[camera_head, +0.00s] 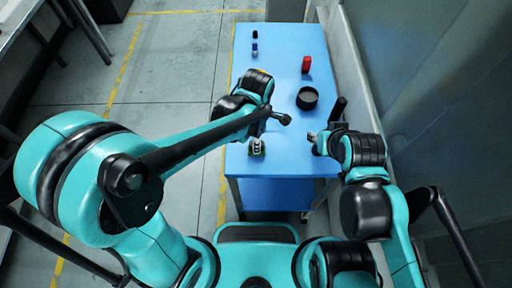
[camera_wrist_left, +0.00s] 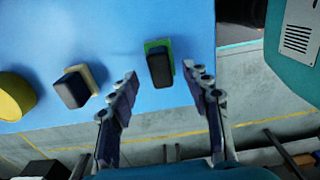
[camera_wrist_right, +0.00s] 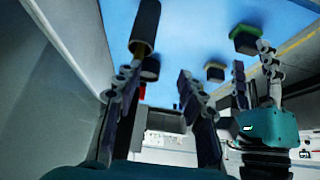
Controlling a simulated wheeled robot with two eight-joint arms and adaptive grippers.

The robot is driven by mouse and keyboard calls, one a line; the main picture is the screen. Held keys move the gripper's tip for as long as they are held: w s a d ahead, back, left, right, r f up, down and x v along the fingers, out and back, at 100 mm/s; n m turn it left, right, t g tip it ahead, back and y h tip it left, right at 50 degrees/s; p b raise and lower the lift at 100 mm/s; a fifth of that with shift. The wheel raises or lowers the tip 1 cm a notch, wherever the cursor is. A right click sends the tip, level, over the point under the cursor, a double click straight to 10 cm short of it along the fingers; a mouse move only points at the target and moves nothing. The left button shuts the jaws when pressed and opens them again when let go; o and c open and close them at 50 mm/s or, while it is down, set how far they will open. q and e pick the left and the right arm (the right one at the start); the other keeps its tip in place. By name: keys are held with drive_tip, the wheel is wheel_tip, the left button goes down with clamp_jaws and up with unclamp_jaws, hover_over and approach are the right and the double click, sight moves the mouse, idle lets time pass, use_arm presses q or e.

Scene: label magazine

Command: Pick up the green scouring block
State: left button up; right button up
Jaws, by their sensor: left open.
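The green scouring block (camera_wrist_left: 150,46) has a dark upper part and lies on the blue table near its edge. In the left wrist view it sits between and just beyond the fingertips of my left gripper (camera_wrist_left: 160,76), which is open and empty. It also shows in the right wrist view (camera_wrist_right: 245,38), and its green shows low on the table in the head view (camera_head: 257,151). I cannot tell whether a finger touches it. My right gripper (camera_wrist_right: 160,76) is open at the table's right side, with a dark cylinder (camera_wrist_right: 147,20) ahead of its left finger.
A dark block with a beige layer (camera_wrist_left: 72,88) and a yellow round thing (camera_wrist_left: 14,97) lie left of the green block. A black round container (camera_head: 307,99), a red item (camera_head: 306,64) and a blue-black bottle (camera_head: 254,47) stand farther back. A wall borders the table's right side.

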use_arm(q)
wheel_tip(320, 180, down, 4)
drive_tip(key=shift+r+b, duration=0.1)
drive_tip(key=shift+b, duration=0.55)
drive_tip(key=shift+r, duration=0.1)
clamp_jaws()
wheel_tip(320, 180, up, 10)
drive_tip(key=p, duration=0.4)
